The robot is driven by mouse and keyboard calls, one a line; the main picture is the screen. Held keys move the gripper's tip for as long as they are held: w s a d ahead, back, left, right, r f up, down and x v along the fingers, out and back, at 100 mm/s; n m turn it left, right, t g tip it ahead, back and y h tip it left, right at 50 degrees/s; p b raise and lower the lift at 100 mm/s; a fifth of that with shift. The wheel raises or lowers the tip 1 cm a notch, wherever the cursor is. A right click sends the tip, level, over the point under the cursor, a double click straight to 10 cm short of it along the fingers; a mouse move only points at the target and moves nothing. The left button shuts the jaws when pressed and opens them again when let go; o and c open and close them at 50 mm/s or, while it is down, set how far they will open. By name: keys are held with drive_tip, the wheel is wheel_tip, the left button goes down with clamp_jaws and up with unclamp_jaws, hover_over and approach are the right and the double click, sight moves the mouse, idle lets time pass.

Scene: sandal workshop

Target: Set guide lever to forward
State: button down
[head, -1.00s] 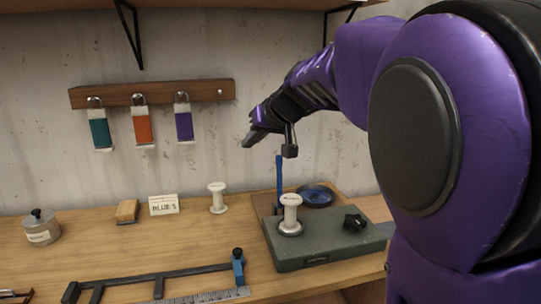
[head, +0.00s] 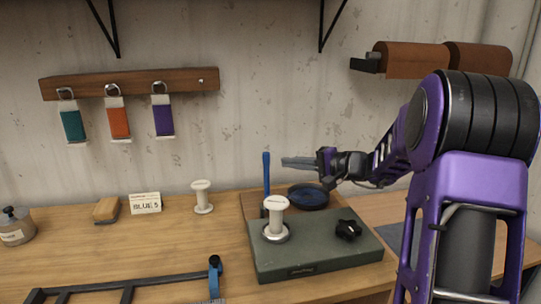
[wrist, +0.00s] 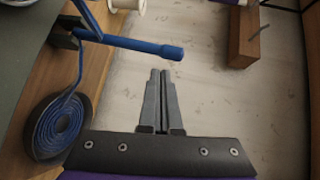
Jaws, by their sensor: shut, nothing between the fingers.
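The guide lever is a blue rod (head: 266,172) standing nearly upright on the back-left part of the green machine base (head: 300,262). In the wrist view the lever (wrist: 135,45) runs from upper left to a thicker rounded tip just beyond my fingertips. My gripper (head: 284,162) is shut and empty, pointing left, with its fingertips close to the right of the lever's upper end. In the wrist view my gripper's fingertips (wrist: 161,72) are together, with a small apparent gap to the lever. I cannot tell whether they touch. The lever's foot is partly hidden behind a white spool (head: 275,206).
A coiled blue strap (head: 308,196) lies behind the base and a black knob (head: 348,229) sits on it. Another white spool (head: 202,196), a card (head: 145,203) and a black frame (head: 120,286) are left. A rack with coloured tags (head: 130,84) hangs on the wall.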

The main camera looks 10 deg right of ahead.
drive_tip(key=w+a+m+t, duration=0.15)
drive_tip(key=w+a, duration=0.25)
drive_tip(key=w, duration=0.4)
drive_tip(key=s, duration=0.4)
drive_tip(key=shift+r, duration=0.25)
drive_tip(key=shift+f, duration=0.1)
drive_tip(key=shift+s+b, duration=0.95)
drive_tip(key=shift+s+d, duration=0.1)
